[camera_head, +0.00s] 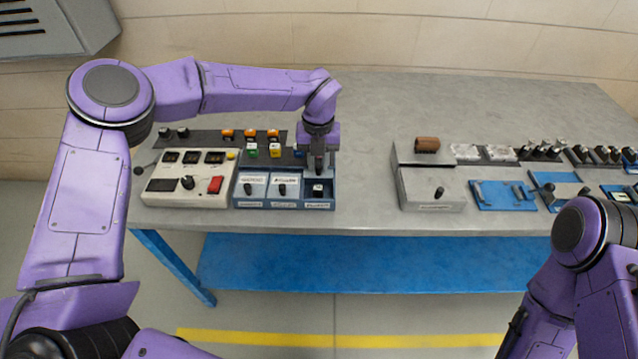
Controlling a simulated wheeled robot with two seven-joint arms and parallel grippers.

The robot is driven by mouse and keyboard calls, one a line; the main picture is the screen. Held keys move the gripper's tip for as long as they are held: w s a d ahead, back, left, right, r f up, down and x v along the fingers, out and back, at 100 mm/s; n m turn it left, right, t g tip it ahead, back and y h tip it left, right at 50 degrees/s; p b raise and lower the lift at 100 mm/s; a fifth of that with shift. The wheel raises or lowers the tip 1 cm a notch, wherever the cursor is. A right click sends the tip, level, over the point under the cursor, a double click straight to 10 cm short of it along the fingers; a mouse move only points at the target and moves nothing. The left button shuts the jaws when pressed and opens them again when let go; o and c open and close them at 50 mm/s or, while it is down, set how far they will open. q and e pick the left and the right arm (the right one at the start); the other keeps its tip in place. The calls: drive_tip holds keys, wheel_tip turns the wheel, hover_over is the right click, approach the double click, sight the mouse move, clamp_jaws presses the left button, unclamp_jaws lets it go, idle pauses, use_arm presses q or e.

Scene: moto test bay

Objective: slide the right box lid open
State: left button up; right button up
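Three blue boxes stand side by side at the front of the bench. The left lid (254,180) and middle lid (287,180) are pale, with dark knobs, and cover their boxes. The right box (318,204) shows an open front part with a small white-and-black block (318,190) inside. Its lid is not clearly visible; the area behind the opening is hidden by my gripper. My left gripper (319,168) points down over the back of the right box, its fingers close together. Whether they hold a knob is too small to tell. My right gripper is out of view.
A white control panel (165,200) with a red switch is left of the boxes. Coloured blocks stand behind them. Bare bench (365,190) separates the boxes from a grey box (430,190) and blue plates (505,195) at the right.

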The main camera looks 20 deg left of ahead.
sight(318, 165)
use_arm(q)
drive_tip(key=shift+o, duration=0.6)
drive_tip(key=shift+r, duration=0.1)
wheel_tip(318, 165, up, 7)
drive_tip(key=p, duration=0.5)
